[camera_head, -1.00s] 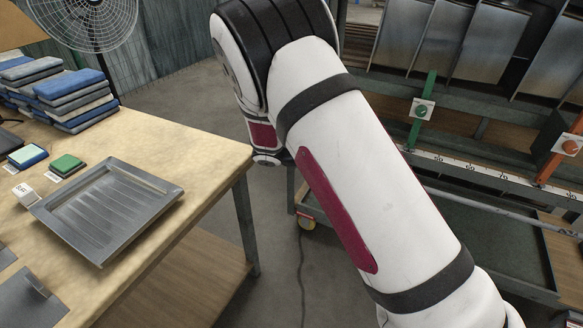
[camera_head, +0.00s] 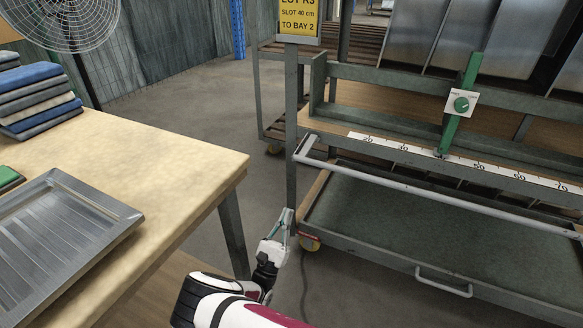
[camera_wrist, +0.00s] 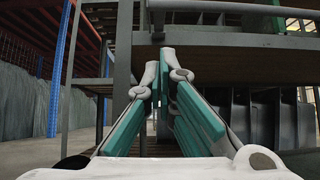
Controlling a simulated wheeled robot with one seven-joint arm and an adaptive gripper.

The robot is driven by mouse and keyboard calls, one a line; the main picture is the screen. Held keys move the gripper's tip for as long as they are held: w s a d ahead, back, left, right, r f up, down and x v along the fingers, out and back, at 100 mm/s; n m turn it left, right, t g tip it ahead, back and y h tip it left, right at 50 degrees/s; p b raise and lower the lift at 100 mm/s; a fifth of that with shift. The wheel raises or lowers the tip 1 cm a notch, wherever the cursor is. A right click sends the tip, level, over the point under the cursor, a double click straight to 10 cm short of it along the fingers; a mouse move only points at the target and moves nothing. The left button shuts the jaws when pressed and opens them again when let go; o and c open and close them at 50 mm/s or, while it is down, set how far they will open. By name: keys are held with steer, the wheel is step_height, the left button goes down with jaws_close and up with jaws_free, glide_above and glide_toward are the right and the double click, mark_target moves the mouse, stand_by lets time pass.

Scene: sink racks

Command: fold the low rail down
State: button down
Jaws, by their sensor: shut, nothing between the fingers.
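The low rail (camera_head: 420,187) is a light grey bar along the front of the rack cart, raised above the lower green tray (camera_head: 400,215). Its left end meets the cart's left corner post (camera_head: 291,130). My gripper (camera_head: 287,213) is shut and empty, low in front of that post and below the rail's left end. In the wrist view, my gripper's teal fingers (camera_wrist: 168,58) converge at their tips. A light grey bar (camera_wrist: 220,6) crosses above them there, likely the rail. I cannot tell whether the fingertips touch the post or cart.
A wooden table (camera_head: 180,150) with a grey metal tray (camera_head: 60,235) stands at the left. The cart carries a number scale (camera_head: 400,147), a green upright with a knob (camera_head: 461,104) and a yellow sign (camera_head: 299,16). A handle (camera_head: 443,284) sticks out low in front. Floor shows between table and cart.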

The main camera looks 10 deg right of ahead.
steer(key=b+x, duration=0.1)
steer(key=x, duration=0.5)
steer(key=a+r+b+x, duration=0.1)
steer(key=x, duration=0.5)
steer(key=shift+a+r+n+t+y, duration=0.15)
steer(key=shift+r+n+t+y, duration=0.15)
steer(key=shift+r, duration=0.3)
steer(key=shift+s, duration=0.15)
